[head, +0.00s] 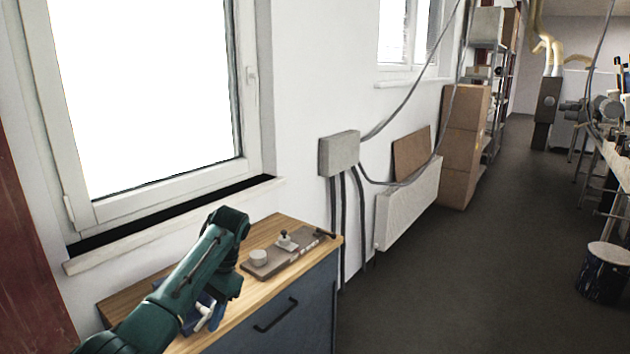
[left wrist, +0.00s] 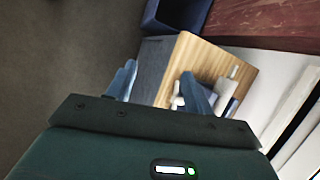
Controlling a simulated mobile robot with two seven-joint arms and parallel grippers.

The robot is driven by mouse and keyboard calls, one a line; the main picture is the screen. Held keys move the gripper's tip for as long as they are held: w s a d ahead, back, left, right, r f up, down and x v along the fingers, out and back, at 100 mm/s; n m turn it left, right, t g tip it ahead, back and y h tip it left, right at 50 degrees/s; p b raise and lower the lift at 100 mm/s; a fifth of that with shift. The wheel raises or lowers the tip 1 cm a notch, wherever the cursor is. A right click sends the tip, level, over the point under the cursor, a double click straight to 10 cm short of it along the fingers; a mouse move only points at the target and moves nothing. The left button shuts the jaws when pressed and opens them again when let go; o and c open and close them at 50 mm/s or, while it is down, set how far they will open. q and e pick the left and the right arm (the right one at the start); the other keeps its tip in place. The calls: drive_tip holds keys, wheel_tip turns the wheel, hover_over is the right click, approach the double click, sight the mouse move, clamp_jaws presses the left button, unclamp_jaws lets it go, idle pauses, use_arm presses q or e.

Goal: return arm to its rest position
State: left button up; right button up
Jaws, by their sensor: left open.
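My left arm (head: 185,272) is dark green and reaches in from the lower left in the head view, bent downward over the wooden cabinet top. In the left wrist view my left gripper (left wrist: 158,70) has its two blue-grey fingers spread apart, with nothing between them. The fingers point toward the cabinet's wooden top (left wrist: 205,58) and its dark front. In the head view the fingertips are hard to make out behind the arm. My right arm and gripper are not in view.
A brown-grey tray (head: 275,265) on the cabinet holds a white round piece (head: 258,257) and a knobbed piece (head: 285,240). A white item (head: 205,314) lies by the arm. A window and sill (head: 170,225) stand behind.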

use_arm(q)
drive_tip(key=s+d+f+t+h, duration=0.1)
drive_tip(key=s+d+f+h, duration=0.1)
drive_tip(key=s+f, duration=0.65)
drive_tip(key=s+d+f+t+h, duration=0.1)
drive_tip(key=s+d+f+t, duration=0.1)
drive_tip(key=s+f, duration=0.6)
drive_tip(key=s+a+r+n+t+h, duration=0.1)
drive_tip(key=s+r+n, duration=0.1)
drive_tip(key=s, duration=0.7)
drive_tip(key=s+a+r+n+t, duration=0.2)
drive_tip(key=s+r, duration=0.1)
drive_tip(key=s, duration=0.6)
drive_tip(key=w+d+f+m+t+h, duration=0.1)
drive_tip(key=w+d+f+t, duration=0.3)
drive_tip(key=f, duration=0.6)
drive_tip(key=shift+w+d+f+t+h, duration=0.25)
drive_tip(key=shift+w+d+t+h, duration=0.15)
drive_tip(key=shift+d+t+h, duration=0.45)
